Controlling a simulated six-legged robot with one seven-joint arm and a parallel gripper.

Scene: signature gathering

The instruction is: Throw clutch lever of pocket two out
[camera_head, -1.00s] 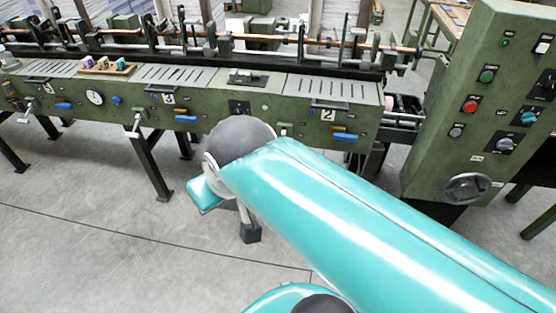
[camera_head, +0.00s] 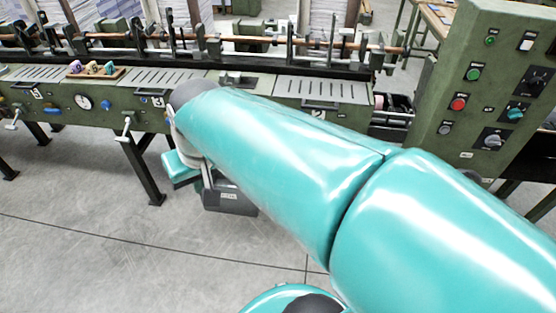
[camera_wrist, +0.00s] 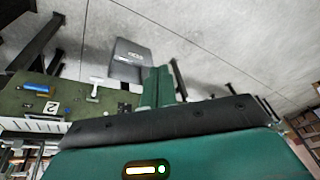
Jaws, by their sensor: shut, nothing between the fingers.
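Pocket two's number plate "2" (camera_head: 317,114) shows on the green machine front just above my arm; the rest of that pocket is mostly hidden. In the wrist view, which is turned over, the plate (camera_wrist: 54,108) is at lower left. A pale T-shaped clutch lever (camera_wrist: 96,88) stands out from the panel beside it, with a blue handle (camera_wrist: 36,88) further left. My gripper (camera_wrist: 158,82) has its green fingers shut and empty. It appears to the right of the lever, apart from it in the picture. The lever is hidden in the head view.
A grey labelled box-like part (camera_head: 230,196) shows below my arm, and near the fingers in the wrist view (camera_wrist: 130,58); what it rests on is unclear. Pocket three's lever (camera_head: 127,129) is left. A control cabinet (camera_head: 470,60) stands right. Floor in front is clear.

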